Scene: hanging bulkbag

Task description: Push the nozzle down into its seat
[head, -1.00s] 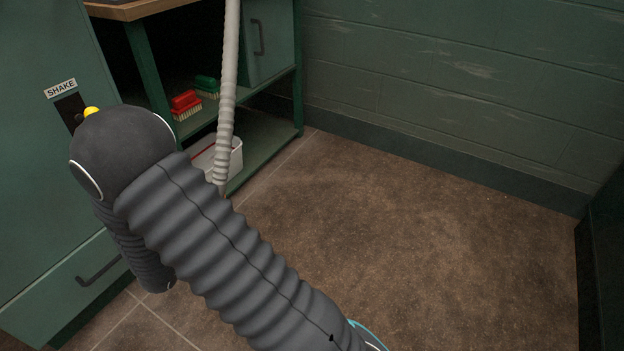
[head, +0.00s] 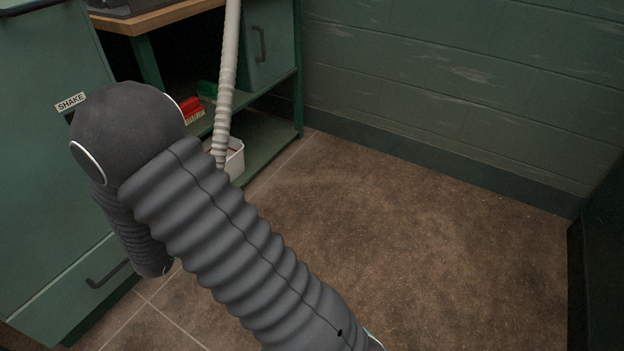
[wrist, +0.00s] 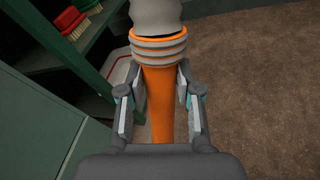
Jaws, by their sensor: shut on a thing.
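The nozzle (wrist: 158,110) is an orange tube with a grey-and-orange ribbed collar at its upper end in the wrist view. My gripper (wrist: 158,80) is shut on the nozzle, one finger on each side just below the collar. A grey hose end (wrist: 155,15) joins the collar above. In the head view a pale ribbed hose (head: 225,85) hangs down in front of the shelf, and its lower end goes out of sight behind my arm. My arm hides the gripper there. I cannot make out the seat in either view.
A green bench with shelves stands behind the hose. A red brush (head: 192,110), a green brush (head: 208,90) and a white bucket (head: 236,158) are on it. A green cabinet with a SHAKE label (head: 70,102) is at left. The brown floor (head: 420,220) at right is clear.

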